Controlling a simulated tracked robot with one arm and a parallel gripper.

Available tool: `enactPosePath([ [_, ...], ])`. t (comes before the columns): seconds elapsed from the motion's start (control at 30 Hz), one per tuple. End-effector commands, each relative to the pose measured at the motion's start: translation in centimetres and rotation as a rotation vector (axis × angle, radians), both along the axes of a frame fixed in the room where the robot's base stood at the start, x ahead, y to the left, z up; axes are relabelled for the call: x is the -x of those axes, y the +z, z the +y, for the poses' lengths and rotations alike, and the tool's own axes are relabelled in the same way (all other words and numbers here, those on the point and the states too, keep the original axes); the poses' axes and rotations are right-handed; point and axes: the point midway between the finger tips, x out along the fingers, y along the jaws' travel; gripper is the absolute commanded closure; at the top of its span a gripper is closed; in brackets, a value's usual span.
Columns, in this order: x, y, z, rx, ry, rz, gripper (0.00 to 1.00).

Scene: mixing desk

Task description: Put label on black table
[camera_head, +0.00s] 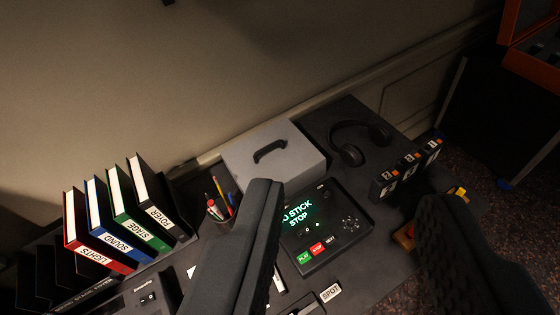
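My gripper (346,192) is open, with its two dark fingers spread wide over the desk and only surface and gear visible between them. A small white label reading "SPOT" (330,292) lies near the bottom edge of the view, between the fingers and closer to the left one. I cannot tell whether it is loose or fixed to something. The black table (385,268) is the dark desk top under the gear. The left finger hides part of the desk, and the right finger covers its right front edge.
A control panel (350,222) with a green-lit screen sits between the fingers. Behind it are a grey box (297,152) and black headphones (348,152). Several labelled binders (118,240) and a pen cup (217,210) stand left. Black numbered units (408,168) line the right edge.

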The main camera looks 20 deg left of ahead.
Motion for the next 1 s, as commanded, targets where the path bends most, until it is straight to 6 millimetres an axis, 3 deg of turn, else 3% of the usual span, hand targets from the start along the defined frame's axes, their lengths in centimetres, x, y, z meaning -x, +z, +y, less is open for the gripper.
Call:
enactPosePath([
  [0.1, 2.5, 3.3, -0.1, 0.05, 0.029, -0.092, 0.6],
  [0.23, 3.8, 4.8, -0.4, 0.081, 0.043, -0.137, 0.6],
  [1.0, 4.0, 5.1, -0.3, 0.088, 0.046, -0.145, 0.6],
])
